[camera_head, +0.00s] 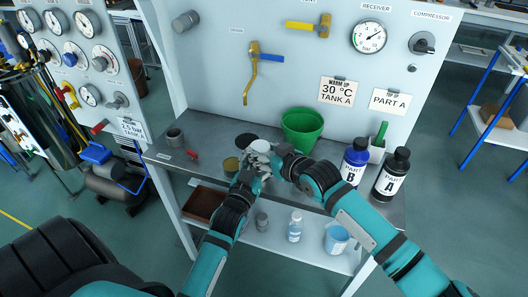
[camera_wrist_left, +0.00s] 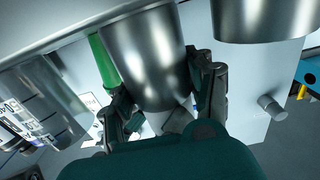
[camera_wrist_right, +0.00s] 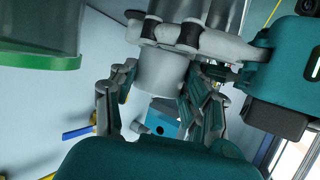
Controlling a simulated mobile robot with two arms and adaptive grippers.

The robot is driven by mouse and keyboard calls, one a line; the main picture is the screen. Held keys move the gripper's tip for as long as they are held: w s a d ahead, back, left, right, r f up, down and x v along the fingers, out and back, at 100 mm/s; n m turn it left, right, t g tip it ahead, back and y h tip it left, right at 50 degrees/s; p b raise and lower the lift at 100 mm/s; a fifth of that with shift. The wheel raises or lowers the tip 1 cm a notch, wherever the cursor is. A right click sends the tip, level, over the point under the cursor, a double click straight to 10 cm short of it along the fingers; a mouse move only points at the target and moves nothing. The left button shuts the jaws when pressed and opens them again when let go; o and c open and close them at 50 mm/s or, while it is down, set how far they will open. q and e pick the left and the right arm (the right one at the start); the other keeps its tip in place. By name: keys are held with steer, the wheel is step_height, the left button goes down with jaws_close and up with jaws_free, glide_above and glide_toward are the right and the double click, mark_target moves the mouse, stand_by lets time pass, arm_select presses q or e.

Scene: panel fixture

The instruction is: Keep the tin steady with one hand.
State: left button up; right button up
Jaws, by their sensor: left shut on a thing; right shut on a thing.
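The tin (camera_wrist_left: 145,55) is a shiny metal cylinder in the left wrist view. My left gripper (camera_wrist_left: 160,90) is shut around it, with a finger on each side. In the head view the left gripper (camera_head: 252,168) and right gripper (camera_head: 272,158) meet over the bench, largely hiding the tin. In the right wrist view a pale grey lid-like part (camera_wrist_right: 160,72) sits at the tin's end, between the fingers of my right gripper (camera_wrist_right: 155,98). The right gripper is shut on this part. Its join with the tin is hidden by my left fingers.
A green bucket (camera_head: 302,130) stands close behind the grippers. Bottle B (camera_head: 354,163) and bottle A (camera_head: 391,176) stand to the right. A small brass-coloured tin (camera_head: 231,165) is just left of the grippers. The metal bench (camera_head: 205,135) has free room at left.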

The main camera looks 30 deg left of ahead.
steer(key=shift+r, duration=2.7)
stand_by(0.4)
steer(key=shift+r, duration=2.45)
step_height(320, 180, up, 8)
steer(key=shift+f, duration=0.25)
arm_select(q)
steer(key=o, duration=1.3)
